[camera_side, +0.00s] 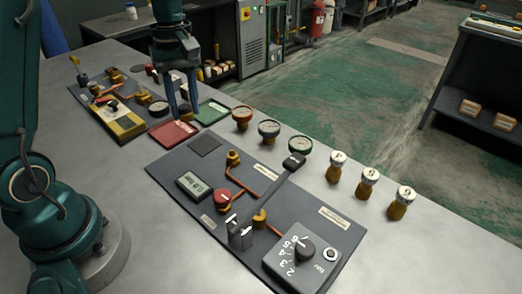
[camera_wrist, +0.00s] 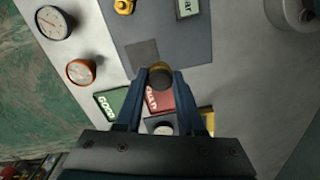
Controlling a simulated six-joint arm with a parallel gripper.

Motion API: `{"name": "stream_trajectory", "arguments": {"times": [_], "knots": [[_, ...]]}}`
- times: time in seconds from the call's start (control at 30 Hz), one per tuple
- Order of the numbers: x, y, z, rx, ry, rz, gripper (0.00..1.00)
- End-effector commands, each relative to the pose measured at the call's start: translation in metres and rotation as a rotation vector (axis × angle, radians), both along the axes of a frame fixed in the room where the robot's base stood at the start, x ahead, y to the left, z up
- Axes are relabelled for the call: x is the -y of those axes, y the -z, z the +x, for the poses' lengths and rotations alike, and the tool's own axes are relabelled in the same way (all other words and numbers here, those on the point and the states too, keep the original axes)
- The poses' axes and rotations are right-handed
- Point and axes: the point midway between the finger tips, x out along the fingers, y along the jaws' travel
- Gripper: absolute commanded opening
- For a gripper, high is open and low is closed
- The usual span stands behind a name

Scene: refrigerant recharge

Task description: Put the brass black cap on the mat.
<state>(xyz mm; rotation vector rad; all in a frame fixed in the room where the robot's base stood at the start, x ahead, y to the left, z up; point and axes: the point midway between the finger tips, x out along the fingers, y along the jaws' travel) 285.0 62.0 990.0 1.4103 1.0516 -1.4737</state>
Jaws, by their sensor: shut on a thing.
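My gripper (camera_side: 183,114) is above the red tray at the back of the table. In the wrist view, its two blue fingers (camera_wrist: 159,78) are shut on a small round cap (camera_wrist: 159,82) with a brass top edge and a dark side. I cannot make out the cap in the side view. The mat is most likely the dark grey square (camera_side: 204,145) on the near panel. It also shows in the wrist view (camera_wrist: 142,53), just beyond the fingertips and a little left. Nothing lies on it.
The red tray (camera_side: 172,132) and green tray (camera_side: 211,112) lie side by side behind the near panel (camera_side: 170,172). A lever (camera_side: 270,195) rises from this panel. Gauges (camera_side: 268,130) and brass fittings with white tops (camera_side: 367,181) stand along the right. A second panel (camera_side: 88,92) lies at far left.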

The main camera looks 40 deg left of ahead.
Motion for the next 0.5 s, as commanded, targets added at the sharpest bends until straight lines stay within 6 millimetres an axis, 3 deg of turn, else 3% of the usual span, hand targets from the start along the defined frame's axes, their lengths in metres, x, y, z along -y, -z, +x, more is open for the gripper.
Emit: {"name": "stream_trajectory", "arguments": {"times": [0.03, 0.2, 0.4, 0.5], "knots": [[-0.019, -0.005, -0.008, 0.005, -0.059, 0.001, 0.0], [-0.06, -0.014, -0.032, 0.015, -0.201, 0.006, 0.0], [-0.084, -0.02, -0.046, 0.031, -0.304, 0.016, 0.0], [-0.084, -0.017, -0.045, 0.032, -0.316, 0.017, 0.0]]}}
